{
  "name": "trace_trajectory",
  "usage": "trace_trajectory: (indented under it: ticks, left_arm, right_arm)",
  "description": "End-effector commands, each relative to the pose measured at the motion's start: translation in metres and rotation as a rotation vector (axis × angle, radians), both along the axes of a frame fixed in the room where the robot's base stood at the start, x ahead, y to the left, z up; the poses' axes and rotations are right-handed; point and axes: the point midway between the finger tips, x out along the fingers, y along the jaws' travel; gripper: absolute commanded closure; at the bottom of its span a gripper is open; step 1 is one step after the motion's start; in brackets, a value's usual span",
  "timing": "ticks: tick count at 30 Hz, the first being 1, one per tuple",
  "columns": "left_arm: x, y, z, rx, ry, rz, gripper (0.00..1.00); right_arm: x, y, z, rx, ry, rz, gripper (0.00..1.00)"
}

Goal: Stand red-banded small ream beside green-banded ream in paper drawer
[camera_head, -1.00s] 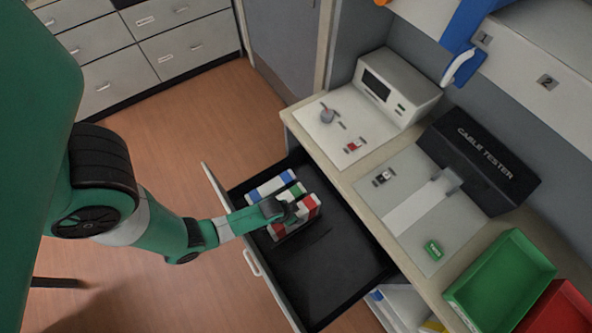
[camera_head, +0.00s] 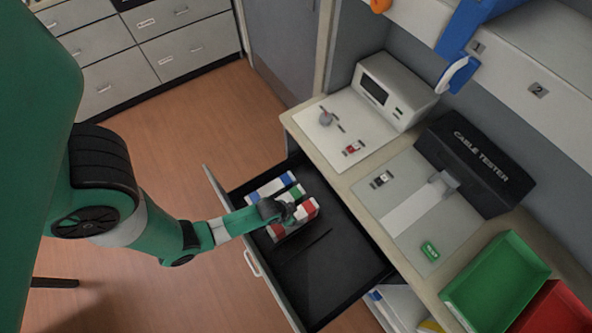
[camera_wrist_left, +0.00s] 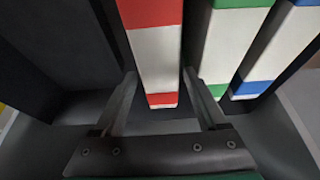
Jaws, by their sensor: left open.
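The red-banded small ream (camera_head: 307,211) stands in the open paper drawer (camera_head: 318,284), beside the green-banded ream (camera_head: 297,192). In the left wrist view the red-banded ream (camera_wrist_left: 157,55) is upright between my left fingers, and a narrow dark gap separates it from the green-banded ream (camera_wrist_left: 230,40). My left gripper (camera_head: 287,211) is over the red-banded ream, partly hiding the reams in the head view. In the left wrist view my left gripper (camera_wrist_left: 160,80) is open, with one finger on each side of the ream; the right finger is in the gap. My right gripper is not in view.
A blue-banded ream (camera_head: 286,179) stands on the far side of the green one, near the drawer's end. The drawer floor on the other side of the red ream is bare. The counter (camera_head: 330,172) above holds a cable tester (camera_head: 475,165) and a green bin (camera_head: 497,283).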

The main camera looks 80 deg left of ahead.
Motion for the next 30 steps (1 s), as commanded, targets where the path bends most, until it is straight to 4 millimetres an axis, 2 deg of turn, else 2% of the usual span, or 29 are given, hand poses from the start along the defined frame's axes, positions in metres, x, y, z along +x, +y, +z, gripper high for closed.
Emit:
trace_trajectory:
  ticks: [1,3,8,27,30]
  left_arm:
    - [-0.005,-0.002,0.017,0.000,-0.001,0.000,0.25]
    - [-0.009,-0.004,0.030,0.000,-0.001,0.000,0.25]
    - [-0.018,-0.007,0.049,0.000,-0.001,0.000,0.25]
    - [-0.019,-0.008,0.051,0.000,0.000,0.000,0.25]
    - [-0.019,-0.008,0.058,0.000,0.000,0.000,0.25]
  right_arm:
    - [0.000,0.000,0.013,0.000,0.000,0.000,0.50]
    - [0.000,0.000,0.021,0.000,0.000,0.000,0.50]
    - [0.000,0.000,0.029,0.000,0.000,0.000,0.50]
    - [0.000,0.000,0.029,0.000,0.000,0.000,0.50]
    - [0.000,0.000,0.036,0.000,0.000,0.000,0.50]
